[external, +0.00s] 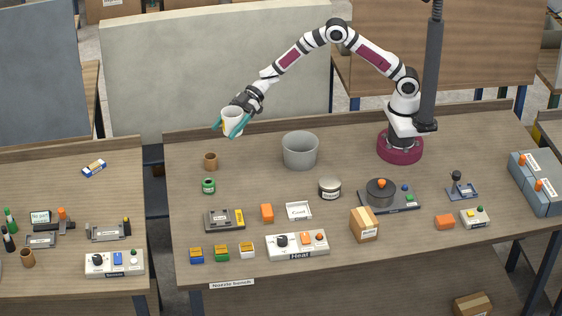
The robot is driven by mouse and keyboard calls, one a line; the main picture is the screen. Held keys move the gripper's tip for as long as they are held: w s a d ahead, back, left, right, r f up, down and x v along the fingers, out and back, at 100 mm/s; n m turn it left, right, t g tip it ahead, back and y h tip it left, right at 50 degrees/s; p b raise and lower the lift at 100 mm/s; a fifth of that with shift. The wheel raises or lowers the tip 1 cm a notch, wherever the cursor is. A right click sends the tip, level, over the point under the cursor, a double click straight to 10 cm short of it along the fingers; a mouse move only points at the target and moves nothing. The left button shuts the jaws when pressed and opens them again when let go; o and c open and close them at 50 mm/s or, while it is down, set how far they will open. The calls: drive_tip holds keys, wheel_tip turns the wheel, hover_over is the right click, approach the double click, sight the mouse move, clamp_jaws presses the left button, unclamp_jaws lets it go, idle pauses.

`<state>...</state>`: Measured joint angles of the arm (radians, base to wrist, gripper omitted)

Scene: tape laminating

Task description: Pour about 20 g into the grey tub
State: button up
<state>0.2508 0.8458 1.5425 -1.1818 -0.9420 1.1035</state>
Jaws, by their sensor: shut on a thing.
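The grey tub (300,151) stands upright on the bench, toward the back middle. My gripper (235,124) is up in the air to the left of the tub, above the back left of the bench. Its teal fingers are shut on a white cup (232,118), which looks slightly tilted. The cup's contents cannot be made out from here. The inside of the tub shows only in part, and I cannot tell whether anything lies in it.
A brown cup (211,161) and a green roll (208,186) stand below my gripper. A round tin (329,188) and a turntable device (388,196) are in front of the tub. A white heat control box (297,245) lies near the front edge. Bench between tub and brown cup is clear.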

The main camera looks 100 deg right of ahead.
drive_tip(key=s+d+f+n+g+y, duration=0.1)
drive_tip(key=s+f+n, duration=0.1)
drive_tip(key=s, duration=0.1)
drive_tip(key=s+d+f+n+g+y, duration=0.1)
drive_tip(key=s+d+f+n+g, duration=0.1)
drive_tip(key=s+f, duration=0.1)
drive_tip(key=s+d+f+n+g+y, duration=0.1)
drive_tip(key=s+f+n+g+y, duration=0.1)
drive_tip(key=s, duration=0.3)
drive_tip(key=shift+d+f, duration=0.3)
drive_tip(key=shift+f, duration=0.45)
drive_tip(key=shift+s+a+f+n+t, duration=0.2)
drive_tip(key=shift+s+f+n+t, duration=0.2)
drive_tip(key=shift+n, duration=0.2)
drive_tip(key=s+r+n+t, duration=0.1)
drive_tip(key=n, duration=0.1)
drive_tip(key=s+a+r+n+t+b, duration=0.1)
drive_tip(key=r+n+t, duration=0.1)
drive_tip(key=n, duration=0.1)
drive_tip(key=s+r+n+t+h, duration=0.1)
drive_tip(key=r+n+t, duration=0.1)
drive_tip(key=shift+s+a+r+n, duration=0.2)
drive_tip(key=shift+s+a+n, duration=0.05)
drive_tip(key=shift+s+n, duration=0.05)
drive_tip(key=shift+r+n+t+b, duration=0.25)
drive_tip(key=shift+n+t+b, duration=0.2)
drive_tip(key=shift+b, duration=0.45)
idle(0.6)
